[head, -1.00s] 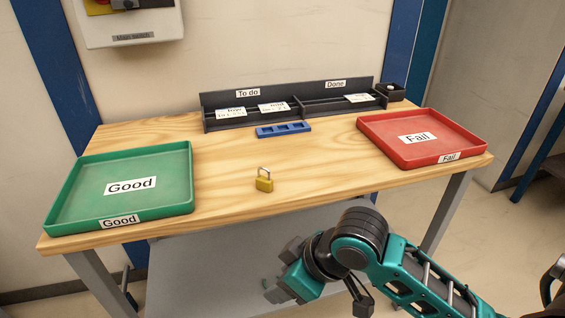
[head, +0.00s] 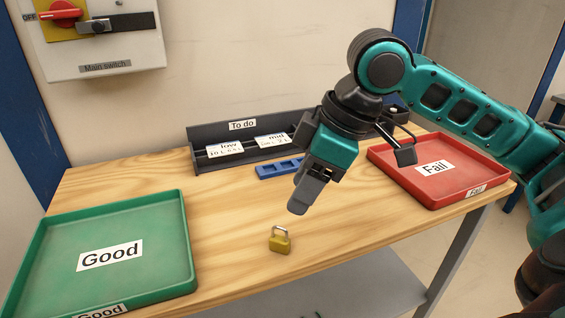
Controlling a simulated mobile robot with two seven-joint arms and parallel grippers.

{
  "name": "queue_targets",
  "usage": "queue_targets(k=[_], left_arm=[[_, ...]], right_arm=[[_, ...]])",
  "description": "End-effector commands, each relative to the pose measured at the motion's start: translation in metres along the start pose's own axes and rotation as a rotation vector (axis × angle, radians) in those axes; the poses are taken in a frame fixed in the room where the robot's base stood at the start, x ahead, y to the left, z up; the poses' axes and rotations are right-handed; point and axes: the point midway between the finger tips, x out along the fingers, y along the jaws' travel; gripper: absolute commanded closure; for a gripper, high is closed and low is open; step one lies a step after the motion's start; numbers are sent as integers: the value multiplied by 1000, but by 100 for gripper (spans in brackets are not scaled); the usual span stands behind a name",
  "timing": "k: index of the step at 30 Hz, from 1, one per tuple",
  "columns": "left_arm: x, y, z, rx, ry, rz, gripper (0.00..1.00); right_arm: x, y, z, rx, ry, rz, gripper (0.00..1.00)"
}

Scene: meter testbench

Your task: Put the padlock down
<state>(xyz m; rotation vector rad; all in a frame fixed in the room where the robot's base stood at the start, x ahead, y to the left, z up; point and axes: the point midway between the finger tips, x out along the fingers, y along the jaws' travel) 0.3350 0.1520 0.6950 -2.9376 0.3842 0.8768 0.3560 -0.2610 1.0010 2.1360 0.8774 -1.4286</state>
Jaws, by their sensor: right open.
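The brass padlock (head: 279,241) with a grey shackle stands on the wooden table between the green and red trays, near the front edge. My right gripper (head: 299,205) is above the table, a little above and to the right of the padlock in the picture. Its fingers point down and it is apart from the padlock, holding nothing that I can see. The fingers overlap from this angle, so the gap between them is hard to see. My left gripper is not in view.
The green Good tray (head: 187,222) is at the left and the red Fail tray (head: 470,160) at the right. A dark rack (head: 215,134) with cards and a blue slotted block (head: 275,170) lie behind. The main switch box (head: 135,50) is on the wall. Bare table surrounds the padlock.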

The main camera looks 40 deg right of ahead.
Motion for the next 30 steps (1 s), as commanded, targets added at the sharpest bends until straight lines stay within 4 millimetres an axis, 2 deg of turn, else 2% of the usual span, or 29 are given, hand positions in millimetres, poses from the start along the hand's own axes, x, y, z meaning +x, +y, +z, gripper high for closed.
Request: queue_targets(k=[12,17,20,30], left_arm=[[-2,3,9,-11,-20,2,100],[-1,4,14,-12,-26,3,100],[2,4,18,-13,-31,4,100],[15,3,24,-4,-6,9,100]], right_arm=[[-4,0,0,3,-1,-1,48],[3,0,1,3,0,-2,48],[16,0,1,2,0,-4,48],[83,-1,2,2,0,-5,48]])
